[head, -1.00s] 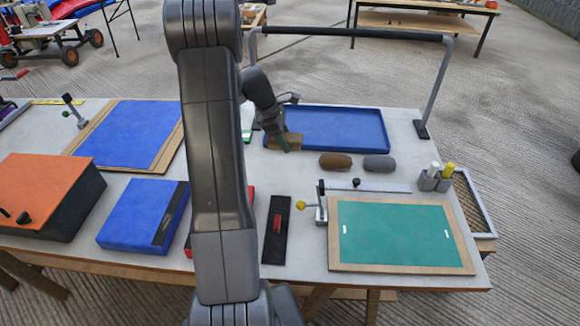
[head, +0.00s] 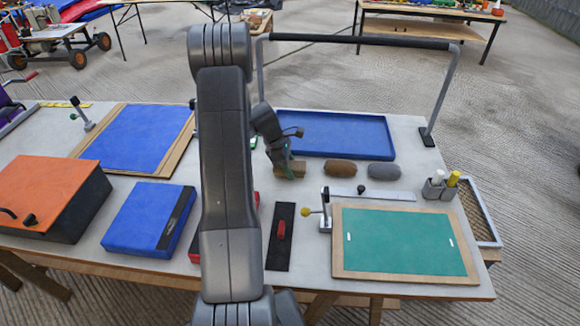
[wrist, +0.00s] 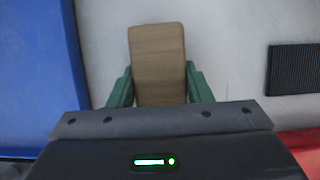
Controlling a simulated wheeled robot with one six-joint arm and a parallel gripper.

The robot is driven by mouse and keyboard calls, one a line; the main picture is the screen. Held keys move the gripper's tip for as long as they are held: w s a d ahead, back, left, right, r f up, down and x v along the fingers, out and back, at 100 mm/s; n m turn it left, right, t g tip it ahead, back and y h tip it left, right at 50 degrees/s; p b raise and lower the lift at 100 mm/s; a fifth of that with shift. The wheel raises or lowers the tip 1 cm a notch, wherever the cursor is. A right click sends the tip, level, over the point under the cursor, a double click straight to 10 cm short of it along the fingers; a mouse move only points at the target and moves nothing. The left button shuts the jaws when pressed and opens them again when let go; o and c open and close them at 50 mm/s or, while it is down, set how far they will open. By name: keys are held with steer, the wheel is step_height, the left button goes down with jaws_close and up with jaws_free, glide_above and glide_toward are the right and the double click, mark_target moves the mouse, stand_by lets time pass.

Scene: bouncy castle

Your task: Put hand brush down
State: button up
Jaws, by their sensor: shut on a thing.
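The hand brush (head: 292,171) shows as a light brown wooden block in the head view, close to the front left of the blue tray (head: 345,155). My gripper (head: 284,165) is shut on it. In the wrist view the hand brush's wooden back (wrist: 157,60) stands between the two green fingers (wrist: 160,90), over or on the pale table top. I cannot tell whether its underside touches the table. The bristles are hidden.
A brown roll (head: 341,168) and a grey roll (head: 384,171) lie right of the brush. A black strip with a red piece (head: 281,229) and a green board (head: 400,242) lie nearer. A blue case (head: 145,218) is at left. Pale table shows around the brush.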

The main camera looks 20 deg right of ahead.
steer(key=o, duration=1)
steer(key=shift+o, duration=0.2)
steer(key=shift+r, duration=0.25)
steer(key=v, duration=1.2)
steer(key=shift+d+f, duration=0.1)
steer(key=shift+f, duration=0.1)
